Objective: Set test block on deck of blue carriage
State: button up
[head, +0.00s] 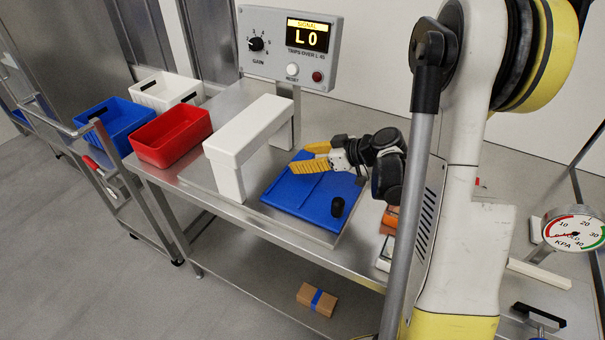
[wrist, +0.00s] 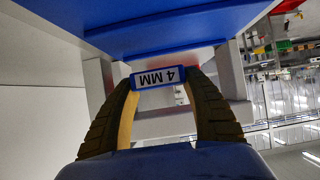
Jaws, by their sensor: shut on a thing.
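The blue carriage (head: 292,190) lies flat on the steel table, with a black knob (head: 338,206) at its front right corner. My gripper (head: 308,164) is above the back part of the carriage, near the white arch. In the wrist view my gripper (wrist: 160,82) is shut on the test block (wrist: 158,77), a small blue-edged block with a white face marked "4 MM". The blue carriage also shows in the wrist view (wrist: 190,25), close to the block. I cannot tell whether the block touches the deck. The block is hidden in the head view.
A white arch (head: 245,135) stands just left of the carriage. Behind it, a panel (head: 290,45) reads "SIGNAL L0". A red bin (head: 172,135), a blue bin (head: 115,122) and a white bin (head: 166,90) stand at left. A brown box (head: 317,299) lies on the lower shelf.

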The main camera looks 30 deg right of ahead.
aim_at(303, 175)
notch_tip(303, 175, down, 4)
jog(key=shift+w+f+b, duration=0.1)
jog(key=shift+f+b, duration=0.05)
jog(key=shift+b, duration=1)
jog(key=o, duration=0.7)
jog(key=shift+f, duration=0.1)
jog(key=o, duration=0.4)
jog(key=shift+r, duration=0.2)
